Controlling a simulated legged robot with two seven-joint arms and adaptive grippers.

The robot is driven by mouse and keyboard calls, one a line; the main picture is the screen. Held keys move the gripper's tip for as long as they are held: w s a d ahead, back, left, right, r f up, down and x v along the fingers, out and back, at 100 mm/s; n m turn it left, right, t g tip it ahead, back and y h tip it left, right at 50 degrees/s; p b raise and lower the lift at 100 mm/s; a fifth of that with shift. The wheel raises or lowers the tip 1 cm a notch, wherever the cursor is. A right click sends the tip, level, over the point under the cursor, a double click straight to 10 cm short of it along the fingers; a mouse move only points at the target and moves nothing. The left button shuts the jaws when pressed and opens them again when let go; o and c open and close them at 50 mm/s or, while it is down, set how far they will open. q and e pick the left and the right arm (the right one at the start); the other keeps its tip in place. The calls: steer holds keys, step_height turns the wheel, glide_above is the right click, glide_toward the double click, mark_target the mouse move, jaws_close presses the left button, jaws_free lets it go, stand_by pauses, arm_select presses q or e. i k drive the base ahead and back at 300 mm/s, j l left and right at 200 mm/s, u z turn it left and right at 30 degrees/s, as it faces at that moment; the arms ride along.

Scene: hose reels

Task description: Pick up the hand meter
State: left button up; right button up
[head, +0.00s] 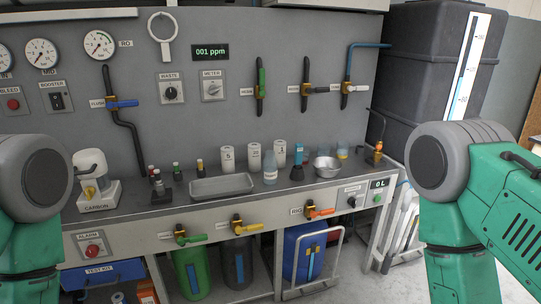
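No object on the bench is labelled as the hand meter. A slim blue upright piece (299,153) in a black conical base (297,173) stands on the bench, right of the white cups, and may be it; I cannot tell for sure. A small black block with a raised part (162,191) stands at the left of the bench. Neither of my grippers is in view; only green and grey parts of my arms show at the left and right edges.
The grey bench (150,208) also bears a metal tray (221,187), a bottle (270,168), several white cups (227,158), a metal bowl (327,168) and a carbon unit (95,180). Valve handles (321,212) stick out along its front. A black tank (420,70) stands at right.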

mark_target(299, 147)
steer(key=i+l+u, duration=0.1)
steer(key=i, duration=0.35)
steer(key=i+l+u, duration=0.1)
steer(key=i, duration=0.35)
